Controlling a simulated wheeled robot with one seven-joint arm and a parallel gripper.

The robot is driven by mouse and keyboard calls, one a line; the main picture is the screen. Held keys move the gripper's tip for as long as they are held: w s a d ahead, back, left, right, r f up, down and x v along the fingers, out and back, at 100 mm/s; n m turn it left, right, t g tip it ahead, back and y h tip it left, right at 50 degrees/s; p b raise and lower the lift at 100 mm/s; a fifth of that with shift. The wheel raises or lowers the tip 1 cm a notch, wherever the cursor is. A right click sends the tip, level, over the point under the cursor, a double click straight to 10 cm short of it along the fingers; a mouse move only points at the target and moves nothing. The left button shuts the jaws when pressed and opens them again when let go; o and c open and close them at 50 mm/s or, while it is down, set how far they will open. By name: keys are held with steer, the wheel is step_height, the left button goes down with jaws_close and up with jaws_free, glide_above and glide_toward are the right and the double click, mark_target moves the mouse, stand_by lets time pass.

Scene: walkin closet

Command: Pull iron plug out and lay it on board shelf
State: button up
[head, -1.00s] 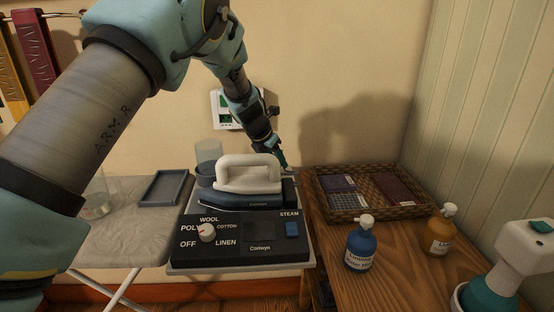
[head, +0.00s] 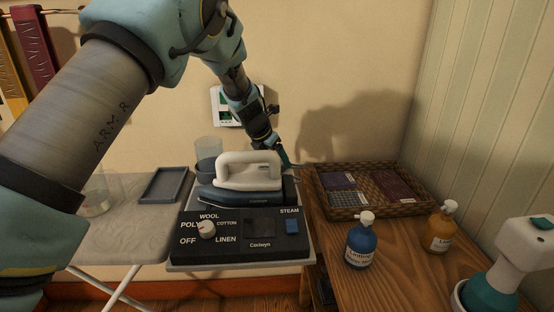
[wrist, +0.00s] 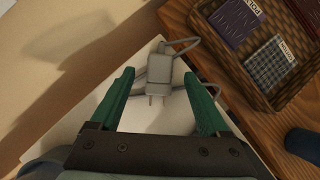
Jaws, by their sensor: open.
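The light grey plug (wrist: 159,72) lies on a pale flat surface in the wrist view, its two prongs toward my gripper. That surface (wrist: 70,105) appears to be the board shelf. The plug's grey cord (wrist: 184,44) curls from its far end and around to the right. My gripper (wrist: 162,78) is open, with one green finger on each side of the plug and gaps showing. In the head view my gripper (head: 288,160) is low behind the white-and-blue iron (head: 250,180); the plug is hidden there. A white wall panel (head: 222,108) is partly behind my arm.
The iron's control panel (head: 262,240) is in front. A wicker basket (head: 345,212) stands close to the right of my gripper on a wooden top. A blue bottle (head: 361,246) and amber bottle (head: 439,233) stand nearer. A glass (head: 207,150) is left of the iron.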

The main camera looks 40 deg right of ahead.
steer(key=b+v, duration=0.1)
steer(key=v, duration=0.9)
steer(key=shift+r, duration=0.2)
stand_by(0.3)
